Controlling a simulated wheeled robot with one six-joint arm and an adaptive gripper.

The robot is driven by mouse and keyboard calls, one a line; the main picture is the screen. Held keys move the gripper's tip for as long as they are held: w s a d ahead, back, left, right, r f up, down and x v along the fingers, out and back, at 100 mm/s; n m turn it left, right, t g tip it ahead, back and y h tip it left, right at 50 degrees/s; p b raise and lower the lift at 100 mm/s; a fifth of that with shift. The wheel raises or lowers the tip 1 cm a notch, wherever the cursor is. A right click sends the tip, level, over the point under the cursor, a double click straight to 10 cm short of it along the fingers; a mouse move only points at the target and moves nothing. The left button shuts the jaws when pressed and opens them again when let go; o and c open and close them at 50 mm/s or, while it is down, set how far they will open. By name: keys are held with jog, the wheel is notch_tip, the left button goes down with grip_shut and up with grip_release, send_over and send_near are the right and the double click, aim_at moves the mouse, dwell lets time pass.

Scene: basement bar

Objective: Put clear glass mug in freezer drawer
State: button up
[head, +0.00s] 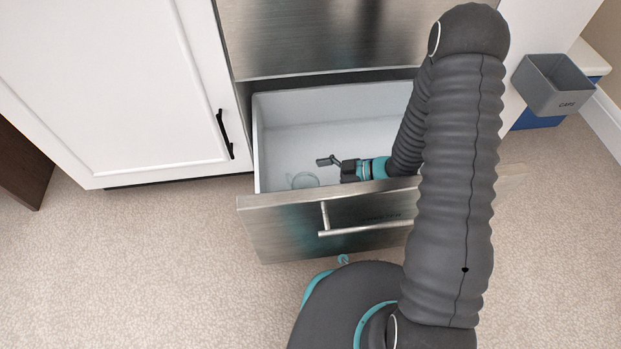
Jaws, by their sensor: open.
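The freezer drawer (281,113) is pulled open below a steel appliance front, with a pale inside and a steel front panel with a bar handle. The clear glass mug (304,180) is inside the drawer, near the front wall at the left; its lower part is hidden by the drawer front. My gripper (322,162) is inside the drawer, just above and to the right of the mug. It is open and looks apart from the mug, with nothing seen between its fingers. My arm hides the drawer's right side.
A white cabinet with a black handle (225,134) stands left of the drawer. A grey bin marked "CAPS" (553,84) hangs at the right, near a blue object (540,117). The carpet (150,260) at the left is clear.

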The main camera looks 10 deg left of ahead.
jog(key=p+v, duration=0.1)
jog(key=v, duration=0.8)
jog(key=w+d+r+m+t+h, duration=0.3)
jog(key=w+d+r+t+h, duration=0.35)
jog(key=w+r, duration=0.4)
jog(key=d+r+m+t+h, duration=0.3)
jog(key=d+r+m+h, duration=0.4)
jog(key=r, duration=0.5)
jog(key=s+d+r+m+g+h, duration=0.1)
jog(key=s+d+r+m+h, duration=0.25)
jog(key=s+r, duration=0.55)
jog(key=s+a+m+g+y, duration=0.1)
jog(key=s+a+m, duration=0.1)
jog(key=s, duration=0.6)
jog(key=s+a+m+g+y, duration=0.2)
jog(key=s+a, duration=0.1)
jog(key=s, duration=0.6)
jog(key=shift+s+a+y, duration=0.3)
jog(key=shift+r, duration=0.15)
jog(key=shift+c, duration=0.3)
